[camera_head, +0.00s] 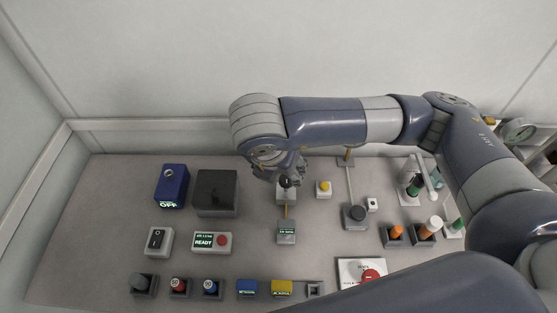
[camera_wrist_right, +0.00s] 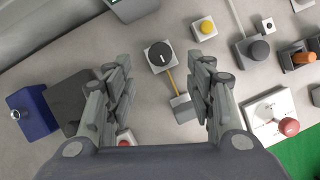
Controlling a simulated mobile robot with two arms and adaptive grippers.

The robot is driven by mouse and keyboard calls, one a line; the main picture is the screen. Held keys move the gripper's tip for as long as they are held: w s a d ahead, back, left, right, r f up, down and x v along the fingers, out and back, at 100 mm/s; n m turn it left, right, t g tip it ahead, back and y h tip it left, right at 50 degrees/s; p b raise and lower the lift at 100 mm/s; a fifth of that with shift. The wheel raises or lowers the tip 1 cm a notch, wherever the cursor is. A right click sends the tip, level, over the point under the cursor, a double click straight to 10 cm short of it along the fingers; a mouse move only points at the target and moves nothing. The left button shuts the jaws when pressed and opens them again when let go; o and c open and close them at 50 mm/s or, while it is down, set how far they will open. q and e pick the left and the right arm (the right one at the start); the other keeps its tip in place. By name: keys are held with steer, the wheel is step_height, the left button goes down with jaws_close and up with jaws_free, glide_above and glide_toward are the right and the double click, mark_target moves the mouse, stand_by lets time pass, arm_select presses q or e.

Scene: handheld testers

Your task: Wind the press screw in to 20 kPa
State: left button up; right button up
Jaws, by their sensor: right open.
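A black round knob with a white mark sits on a light square base (camera_wrist_right: 151,68), between my right gripper's fingers (camera_wrist_right: 160,68) in the wrist view. The fingers are open and apart from it. The knob (camera_head: 285,182) also shows below the gripper (camera_head: 282,172) in the head view. A yellow line joins its base to a grey display box (camera_head: 286,238), also in the wrist view (camera_wrist_right: 183,109); its reading is too small to tell. A dark grey knob (camera_head: 355,213) stands to the right. No label shows which knob is the press screw. My left gripper is not in view.
A yellow button (camera_head: 323,187) stands close right of the knob. A dark box (camera_head: 216,192) and blue box (camera_head: 171,185) stand left. A white panel with a red knob (camera_head: 370,275) is at front right. Several small holders line the front edge.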

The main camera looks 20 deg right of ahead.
steer(key=v, duration=0.4)
steer(key=shift+r, duration=0.2)
steer(key=shift+s, duration=0.1)
stand_by(0.4)
